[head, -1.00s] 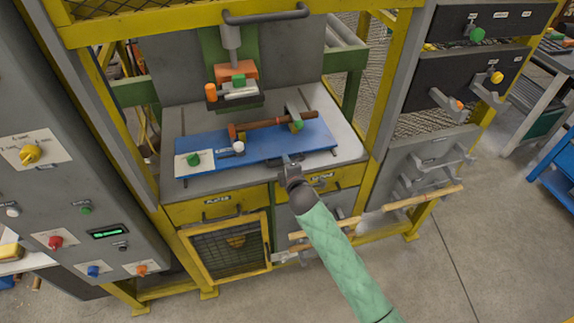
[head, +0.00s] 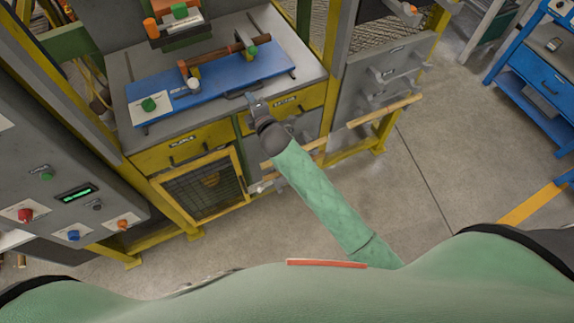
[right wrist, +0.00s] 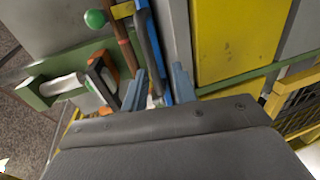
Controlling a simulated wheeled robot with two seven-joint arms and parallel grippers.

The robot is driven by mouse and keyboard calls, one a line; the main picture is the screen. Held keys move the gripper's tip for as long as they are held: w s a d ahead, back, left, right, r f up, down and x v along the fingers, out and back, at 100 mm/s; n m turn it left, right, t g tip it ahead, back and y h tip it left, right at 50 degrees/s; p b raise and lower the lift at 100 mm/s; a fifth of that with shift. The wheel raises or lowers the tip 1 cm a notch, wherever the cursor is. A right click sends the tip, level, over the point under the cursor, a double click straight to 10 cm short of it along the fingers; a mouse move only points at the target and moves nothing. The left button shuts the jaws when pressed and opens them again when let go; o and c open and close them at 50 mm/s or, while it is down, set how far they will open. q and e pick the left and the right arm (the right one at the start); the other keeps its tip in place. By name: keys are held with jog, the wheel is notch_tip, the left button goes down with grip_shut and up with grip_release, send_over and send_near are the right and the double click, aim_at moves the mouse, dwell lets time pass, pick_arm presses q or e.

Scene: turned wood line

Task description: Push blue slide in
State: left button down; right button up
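The blue slide (head: 215,82) is a flat blue plate on the grey worktop. It bears a turned wooden piece (head: 225,54), a white knob (head: 194,85) and green knobs. A dark handle (head: 238,94) sits at its front edge. My right gripper (head: 254,99) is at that front edge, close to the handle. In the right wrist view my right gripper (right wrist: 159,72) has its fingers apart, with a dark bar (right wrist: 149,45) and the slide's blue edge near the gap. Contact with the handle cannot be made out. My left gripper is not in view.
Yellow drawers (head: 185,145) lie under the worktop (head: 185,128), above a yellow mesh door (head: 205,188). A press head (head: 178,28) stands behind the slide. A control panel (head: 60,190) is at left. Open floor lies in front.

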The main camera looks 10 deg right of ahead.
jog(key=f+b+v, duration=0.2)
jog(key=v, duration=1)
jog(key=s+d+f+b+v, duration=0.1)
jog(key=b+v, duration=0.2)
jog(key=v, duration=0.9)
notch_tip(320, 180, down, 6)
jog(key=m+g+h, duration=0.1)
jog(key=m+g, duration=0.1)
jog(key=m, duration=0.5)
jog(key=shift+f+p, duration=0.15)
jog(key=shift+p, duration=0.15)
jog(key=shift+d, duration=0.15)
